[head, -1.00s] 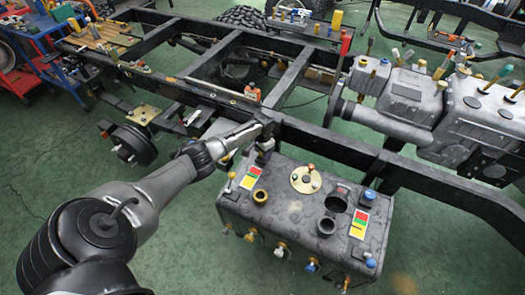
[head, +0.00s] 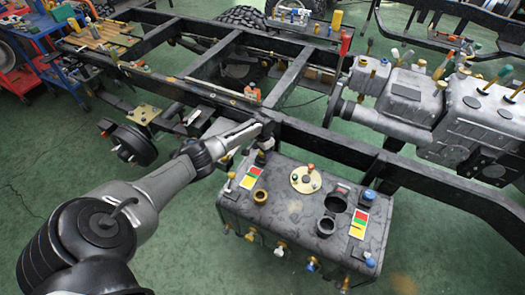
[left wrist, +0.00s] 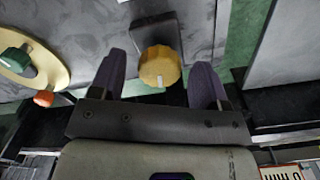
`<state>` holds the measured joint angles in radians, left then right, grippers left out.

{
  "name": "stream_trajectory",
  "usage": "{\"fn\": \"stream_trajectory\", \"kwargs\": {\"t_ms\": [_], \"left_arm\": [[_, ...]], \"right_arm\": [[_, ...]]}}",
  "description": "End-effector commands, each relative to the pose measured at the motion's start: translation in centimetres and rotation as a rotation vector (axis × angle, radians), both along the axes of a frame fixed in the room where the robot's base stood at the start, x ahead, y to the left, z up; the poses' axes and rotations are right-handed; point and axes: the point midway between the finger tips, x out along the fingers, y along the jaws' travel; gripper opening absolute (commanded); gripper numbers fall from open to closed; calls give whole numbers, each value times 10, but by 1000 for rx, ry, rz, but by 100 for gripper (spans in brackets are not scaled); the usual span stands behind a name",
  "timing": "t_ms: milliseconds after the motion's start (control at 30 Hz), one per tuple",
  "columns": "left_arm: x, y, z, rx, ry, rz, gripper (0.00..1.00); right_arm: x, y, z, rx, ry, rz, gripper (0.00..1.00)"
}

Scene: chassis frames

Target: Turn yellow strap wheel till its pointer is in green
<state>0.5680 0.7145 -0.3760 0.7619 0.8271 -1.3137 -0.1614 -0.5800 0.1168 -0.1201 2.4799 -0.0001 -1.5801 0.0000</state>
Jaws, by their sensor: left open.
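The yellow wheel (left wrist: 160,66) shows in the left wrist view, standing by a dark block (left wrist: 155,32) on a grey surface. A pale mark shows on its near lower edge. My left gripper (left wrist: 158,72) is open, its two purple fingers one on each side of the wheel. A gap shows on both sides, so it looks ungripped. In the head view my left gripper (head: 266,138) is at the frame rail behind the grey tank (head: 290,214), and I cannot make out the wheel there. A red, yellow and green card (head: 251,178) lies on the tank. My right gripper is out of view.
A cream disc (left wrist: 38,62) with a green knob and an orange knob is left of the fingers. The black frame rail (head: 330,146) runs beside the tank. A second coloured card (head: 358,225) and several caps and knobs are on the tank. Green floor is open at left.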

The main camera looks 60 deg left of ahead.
Motion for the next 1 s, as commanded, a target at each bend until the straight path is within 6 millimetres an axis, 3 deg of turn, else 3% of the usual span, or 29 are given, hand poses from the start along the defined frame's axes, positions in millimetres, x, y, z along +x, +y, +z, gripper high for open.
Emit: {"fn": "stream_trajectory", "kwargs": {"t_ms": [300, 600, 1000], "left_arm": [[0, 1, 61, 2, -3, -1, 69], [0, 0, 111, 1, -2, -2, 69], [0, 0, 133, 1, -2, 0, 69]], "right_arm": [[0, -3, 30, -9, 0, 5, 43], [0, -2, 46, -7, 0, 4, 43], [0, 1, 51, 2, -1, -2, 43]]}}
